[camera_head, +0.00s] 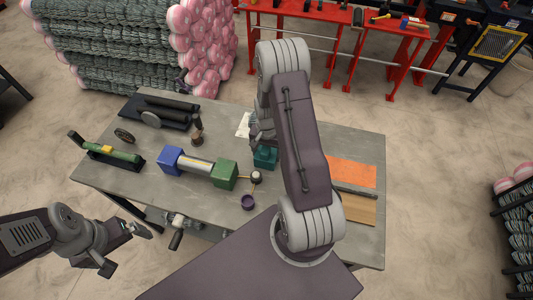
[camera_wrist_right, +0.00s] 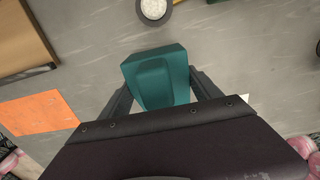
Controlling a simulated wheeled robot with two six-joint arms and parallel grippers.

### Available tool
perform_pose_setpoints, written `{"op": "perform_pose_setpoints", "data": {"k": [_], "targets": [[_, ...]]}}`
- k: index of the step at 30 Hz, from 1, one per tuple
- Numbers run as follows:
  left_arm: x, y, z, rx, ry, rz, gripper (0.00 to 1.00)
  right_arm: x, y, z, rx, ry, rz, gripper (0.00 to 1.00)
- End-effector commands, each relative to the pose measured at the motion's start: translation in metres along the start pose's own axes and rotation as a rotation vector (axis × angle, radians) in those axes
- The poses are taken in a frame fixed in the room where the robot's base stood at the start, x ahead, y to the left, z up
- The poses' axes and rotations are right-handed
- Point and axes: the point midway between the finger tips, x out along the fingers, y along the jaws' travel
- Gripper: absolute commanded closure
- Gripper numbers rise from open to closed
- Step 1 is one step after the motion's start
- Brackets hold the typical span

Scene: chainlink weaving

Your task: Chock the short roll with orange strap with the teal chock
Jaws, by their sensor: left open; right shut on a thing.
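The teal chock (camera_head: 265,158) is between the fingers of my right gripper (camera_head: 262,140), over the middle of the table. In the right wrist view the teal chock (camera_wrist_right: 158,78) fills the space between both fingers of the right gripper (camera_wrist_right: 163,95). Whether it touches the table is unclear. A short pale roll with a yellow-orange strap (camera_head: 197,168) lies between a blue block (camera_head: 172,160) and a green block (camera_head: 225,175), left of the chock. My left gripper (camera_head: 126,249) is open and empty, off the table's front left edge.
A green roll (camera_head: 115,153) sits in a dark cradle at the table's left. Dark rolls (camera_head: 170,103) lie on a tray at the back left. An orange sheet (camera_head: 352,172) lies right.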

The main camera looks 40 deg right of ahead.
Motion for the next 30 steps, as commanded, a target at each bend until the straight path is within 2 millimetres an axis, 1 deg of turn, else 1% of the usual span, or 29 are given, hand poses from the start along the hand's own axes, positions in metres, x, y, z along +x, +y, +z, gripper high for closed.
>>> {"op": "perform_pose_setpoints", "data": {"k": [30], "targets": [[0.000,0.000,0.000,0.000,0.000,0.000,0.02,0.000,0.000,-0.026,0.000,0.001,0.000,0.88]]}}
